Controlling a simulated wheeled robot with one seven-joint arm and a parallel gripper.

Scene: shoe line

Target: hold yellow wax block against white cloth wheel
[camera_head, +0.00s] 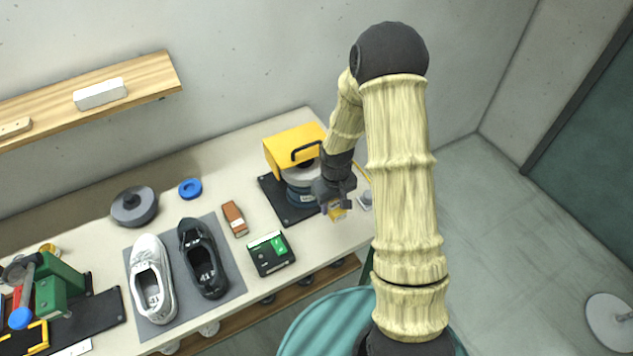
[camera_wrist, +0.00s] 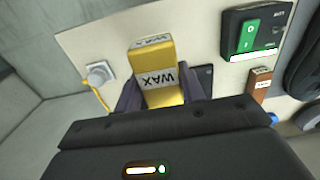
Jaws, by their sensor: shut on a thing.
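The yellow wax block (camera_wrist: 157,66), labelled WAX, is upright between the dark fingers of my gripper (camera_wrist: 161,88) in the wrist view. In the head view my gripper (camera_head: 337,205) is at the right end of the bench, shut on the block (camera_head: 338,215). The white cloth wheel (camera_head: 301,174) sits under a yellow hood (camera_head: 292,143) with a black handle, just left of my gripper. My wrist hides part of the wheel's right side. The block appears in front and to the right of the wheel, apart from it. The wheel cannot be made out in the wrist view.
A black switch box (camera_head: 271,254) with a green rocker and a brown brush (camera_head: 234,219) lie left of my gripper. Two shoes stand on a grey mat (camera_head: 234,283). A grey socket (camera_wrist: 99,73) with a yellow cable is near the bench's right end.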

